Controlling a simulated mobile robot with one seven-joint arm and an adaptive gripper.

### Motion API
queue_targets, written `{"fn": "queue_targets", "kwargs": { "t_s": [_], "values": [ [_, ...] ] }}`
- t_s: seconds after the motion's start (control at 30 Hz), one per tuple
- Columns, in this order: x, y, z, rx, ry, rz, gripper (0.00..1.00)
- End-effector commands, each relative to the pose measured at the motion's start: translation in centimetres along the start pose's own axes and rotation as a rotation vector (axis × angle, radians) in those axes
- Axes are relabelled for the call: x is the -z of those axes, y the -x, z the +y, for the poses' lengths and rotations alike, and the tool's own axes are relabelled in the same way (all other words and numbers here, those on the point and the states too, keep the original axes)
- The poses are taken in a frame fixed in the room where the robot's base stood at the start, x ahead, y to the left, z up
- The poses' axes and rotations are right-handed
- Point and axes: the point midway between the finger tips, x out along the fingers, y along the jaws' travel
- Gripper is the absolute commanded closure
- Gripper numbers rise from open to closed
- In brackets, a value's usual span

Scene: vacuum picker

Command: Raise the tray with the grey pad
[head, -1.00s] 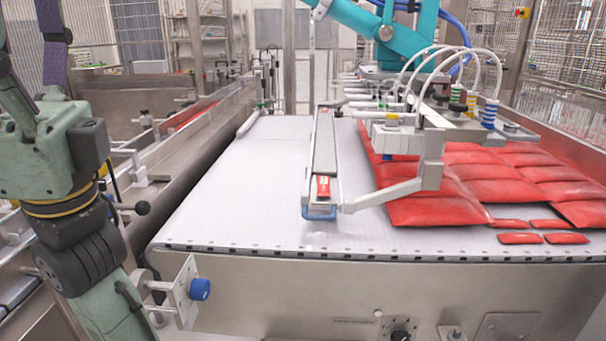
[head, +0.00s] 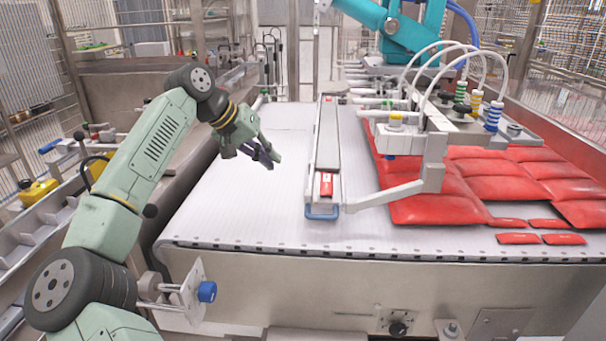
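The tray (head: 311,186) is a long, narrow light-metal piece with a grey pad (head: 327,140) along its top. It runs front to back over the white conveyor belt, with a red block (head: 326,185) at its near end and a blue loop handle (head: 321,213) at its front. A bracket joins its right side to the vacuum picker. My gripper (head: 271,158) is over the belt to the left of the tray, apart from it, fingers pointing right and down. The fingers are small and dark; whether they are spread is unclear. Nothing shows held in them.
Red pouches (head: 500,180) cover the right side of the conveyor belt (head: 240,215). The vacuum picker (head: 415,135) with white hoses stands just right of the tray. The belt left of the tray is bare. A blue knob (head: 207,291) sticks out at the front left.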

Motion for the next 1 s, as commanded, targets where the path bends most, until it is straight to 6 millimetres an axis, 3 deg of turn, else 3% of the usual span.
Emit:
{"fn": "queue_targets", "kwargs": {
  "t_s": [0.1,0.27,0.63,0.8,1.0],
  "values": [
    [-0.4,-0.1,-1.5,0.047,-0.029,-0.028,1.0],
    [-0.5,-2.1,-1.6,0.045,-0.032,-0.031,1.0],
    [-0.8,-10.2,-1.9,0.042,-0.032,-0.028,1.0],
    [-0.9,-11.3,0.3,0.042,-0.033,-0.027,1.0],
    [-0.8,-11.8,1.6,0.042,-0.031,-0.026,1.0]
  ]
}}
